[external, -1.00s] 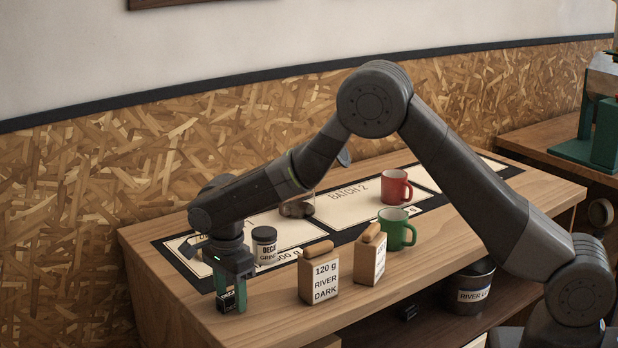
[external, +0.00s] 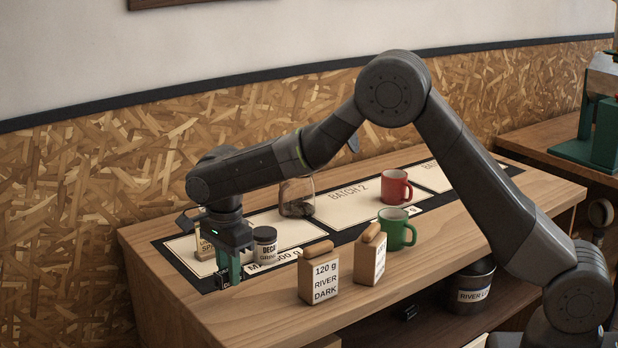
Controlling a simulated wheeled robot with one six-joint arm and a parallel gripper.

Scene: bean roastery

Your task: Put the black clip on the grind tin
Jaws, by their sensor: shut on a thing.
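My gripper (external: 232,272) is shut on the black clip (external: 222,280), at the left front of the table. Only a small dark part of the clip with light lettering shows between and beside the green fingers. The grind tin (external: 265,247) is a small jar with a dark lid and a label reading "DECA" and "GRIN", partly cut off from view. It stands upright on the batch mat, just right of my gripper and slightly behind it. I cannot tell the exact gap between the clip and the tin.
A tan bag (external: 205,246) stands behind my gripper, partly hidden. A glass jar of beans (external: 297,197) stands behind the tin. Two labelled bags (external: 319,274) (external: 370,256), a green mug (external: 397,230) and a red mug (external: 395,187) are to the right. The front left tabletop is clear.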

